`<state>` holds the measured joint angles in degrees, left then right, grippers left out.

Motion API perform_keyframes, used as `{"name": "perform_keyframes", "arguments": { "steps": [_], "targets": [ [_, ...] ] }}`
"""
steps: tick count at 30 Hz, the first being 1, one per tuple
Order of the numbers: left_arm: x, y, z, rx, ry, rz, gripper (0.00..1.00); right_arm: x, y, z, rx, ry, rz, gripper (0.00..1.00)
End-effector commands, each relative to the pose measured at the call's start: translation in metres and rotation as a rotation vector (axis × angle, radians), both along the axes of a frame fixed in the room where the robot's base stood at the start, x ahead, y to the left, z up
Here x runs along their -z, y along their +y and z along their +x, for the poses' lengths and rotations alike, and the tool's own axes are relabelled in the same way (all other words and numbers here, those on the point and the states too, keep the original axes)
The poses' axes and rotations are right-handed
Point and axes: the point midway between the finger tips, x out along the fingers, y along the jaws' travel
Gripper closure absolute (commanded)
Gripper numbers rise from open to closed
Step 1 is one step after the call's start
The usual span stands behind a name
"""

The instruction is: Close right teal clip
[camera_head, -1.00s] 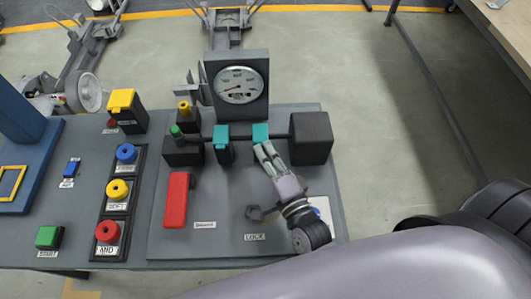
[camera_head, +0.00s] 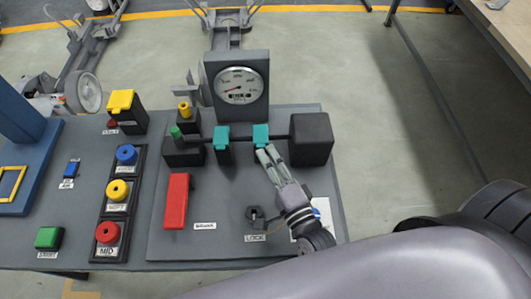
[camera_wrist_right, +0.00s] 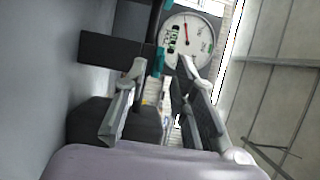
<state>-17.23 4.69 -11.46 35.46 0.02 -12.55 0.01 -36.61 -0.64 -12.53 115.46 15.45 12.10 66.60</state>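The right teal clip (camera_head: 261,136) sits on the dark horizontal bar, close to the large dark block at the bar's right end. In the right wrist view the teal clip (camera_wrist_right: 159,62) shows beyond and between my fingertips. My right gripper (camera_head: 267,154) is at the near lower edge of this clip, its fingers pointing at it. In the right wrist view my right gripper (camera_wrist_right: 160,70) has its two fingers apart with nothing held between them. Whether a fingertip touches the clip I cannot tell. The left teal clip (camera_head: 222,144) hangs on the same bar. My left gripper is not seen.
A gauge box (camera_head: 238,85) stands behind the bar. The dark end block (camera_head: 311,139) is just right of my gripper. A red handle (camera_head: 177,200) lies to the left on the panel. Blue, yellow and red buttons (camera_head: 117,190) stand farther left.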

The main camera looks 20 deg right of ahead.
Motion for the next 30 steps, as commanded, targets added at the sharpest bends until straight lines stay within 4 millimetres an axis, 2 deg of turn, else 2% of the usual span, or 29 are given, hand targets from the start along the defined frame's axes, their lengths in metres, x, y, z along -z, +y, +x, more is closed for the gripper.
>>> {"name": "perform_keyframes", "arguments": {
  "steps": [6, 13, 18, 30],
  "targets": [
    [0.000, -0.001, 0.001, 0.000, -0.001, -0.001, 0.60, 0.002, -0.005, -0.049, -0.004, 0.007, -0.002, 0.75],
    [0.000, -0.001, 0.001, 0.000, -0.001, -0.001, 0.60, 0.002, -0.009, -0.087, -0.003, 0.004, -0.002, 0.75],
    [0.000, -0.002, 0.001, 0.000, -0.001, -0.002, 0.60, 0.001, -0.011, -0.098, -0.001, 0.001, -0.001, 0.75],
    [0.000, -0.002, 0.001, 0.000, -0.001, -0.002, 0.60, 0.001, -0.011, -0.099, -0.001, 0.000, -0.001, 0.75]
  ]
}}
